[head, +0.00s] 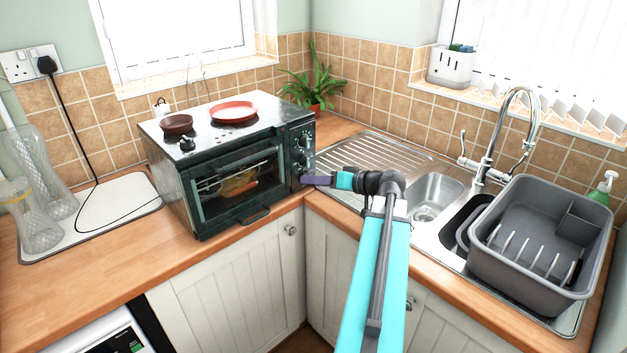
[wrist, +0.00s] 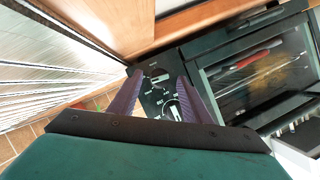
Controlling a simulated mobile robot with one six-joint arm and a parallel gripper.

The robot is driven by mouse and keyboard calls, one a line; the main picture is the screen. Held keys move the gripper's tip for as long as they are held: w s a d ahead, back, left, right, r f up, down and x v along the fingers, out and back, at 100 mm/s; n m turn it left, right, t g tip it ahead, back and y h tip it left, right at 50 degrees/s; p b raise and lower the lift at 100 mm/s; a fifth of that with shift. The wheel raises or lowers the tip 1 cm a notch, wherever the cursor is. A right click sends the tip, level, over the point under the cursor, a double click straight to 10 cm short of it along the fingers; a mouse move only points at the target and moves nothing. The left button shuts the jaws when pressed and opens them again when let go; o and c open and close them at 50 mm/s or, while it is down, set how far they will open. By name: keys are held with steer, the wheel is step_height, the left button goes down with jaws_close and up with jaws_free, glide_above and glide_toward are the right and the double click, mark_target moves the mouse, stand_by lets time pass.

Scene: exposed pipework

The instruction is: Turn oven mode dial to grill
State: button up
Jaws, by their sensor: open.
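The dark green oven (head: 240,175) stands on the wooden counter, its control panel (head: 303,145) at the right of its front. Dials show on the panel; the labels are too small to read, so I cannot tell which is the mode dial. My gripper (head: 304,180) is at the lower part of the panel and hides that part in the head view. In the wrist view, my gripper (wrist: 160,77) is open, its purple fingers either side of the panel's dial area. One dial (wrist: 171,108) with white markings shows between the fingers. I cannot tell whether the fingers touch anything.
A red plate (head: 233,111) and a brown bowl (head: 175,124) sit on the oven. The steel drainer (head: 372,152), sink and grey dish rack (head: 530,240) are to the right. A potted plant (head: 314,85) stands behind.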

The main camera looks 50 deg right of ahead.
steer(key=shift+w+a+f, duration=0.1)
steer(key=shift+w+f, duration=0.1)
steer(key=shift+w, duration=0.35)
steer(key=shift+c, duration=0.2)
steer(key=c, duration=1)
steer(key=shift+f+m+y+b, duration=0.15)
steer(key=shift+m+y+b, duration=0.25)
steer(key=shift+m, duration=0.2)
steer(key=shift+m+t+y+b, duration=0.35)
steer(key=shift+m+t+y, duration=0.2)
steer(key=shift+m, duration=0.55)
steer(key=o, duration=1)
steer(key=shift+o, duration=0.2)
steer(key=shift+s, duration=0.15)
